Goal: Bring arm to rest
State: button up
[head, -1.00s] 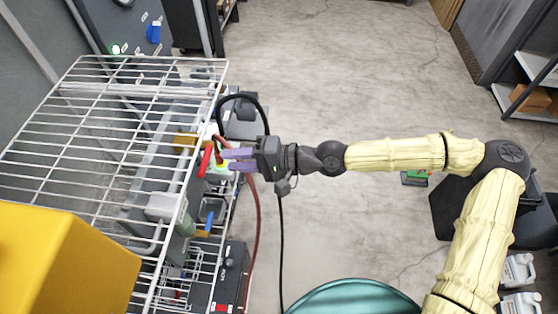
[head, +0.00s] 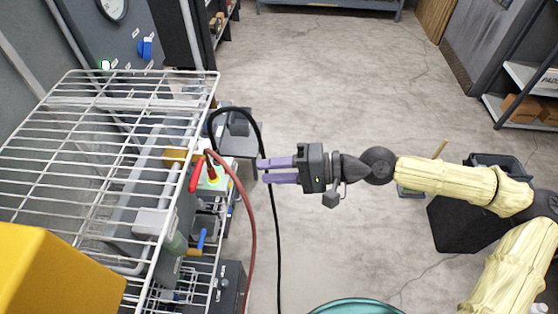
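My gripper (head: 264,171) is in the middle of the head view, its two purple fingers pointing left with a gap between them. Nothing shows between the fingers. My arm (head: 450,178), in a cream cover, stretches in from the right. The fingertips are over the floor side of the wire rack, to the right of a red-handled part (head: 197,175) and apart from it. The black cable (head: 263,140) passes close to the fingertips in the picture; I cannot tell whether they touch.
A wire rack (head: 75,105) fills the left, with a yellow box (head: 60,265) at the front. A red hose (head: 249,215) hangs beside it. A dark bin (head: 460,222) stands under my arm, and a teal round rim (head: 355,306) is at the bottom. The floor (head: 340,60) behind is clear.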

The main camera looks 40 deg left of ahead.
jog(key=d+f+t+h, duration=0.2)
jog(key=d+f+h, duration=0.25)
jog(key=f, duration=0.35)
jog(key=d+f+t+h, duration=0.1)
jog(key=d+f+h, duration=0.3)
jog(key=f, duration=0.5)
jog(key=w+d+f+m+t+h, duration=0.1)
jog(key=w+d, duration=0.1)
jog(key=d, duration=0.4)
jog(key=w+d+f+t+h, duration=0.1)
jog(key=w+d+t+h, duration=0.15)
jog(key=d, duration=0.35)
jog(key=w+d+r+m+t, duration=0.2)
jog(key=d+r, duration=0.4)
jog(key=d, duration=0.3)
jog(key=w+d+r+m+t+h+b, duration=0.1)
jog(key=w+d+r+m+t, duration=0.1)
jog(key=d+r, duration=0.4)
jog(key=d+m, duration=0.1)
jog(key=d, duration=0.2)
jog(key=shift+d+h, duration=0.3)
jog(key=shift+d, duration=0.05)
jog(key=shift+w, duration=0.2)
jog(key=shift+a, duration=0.1)
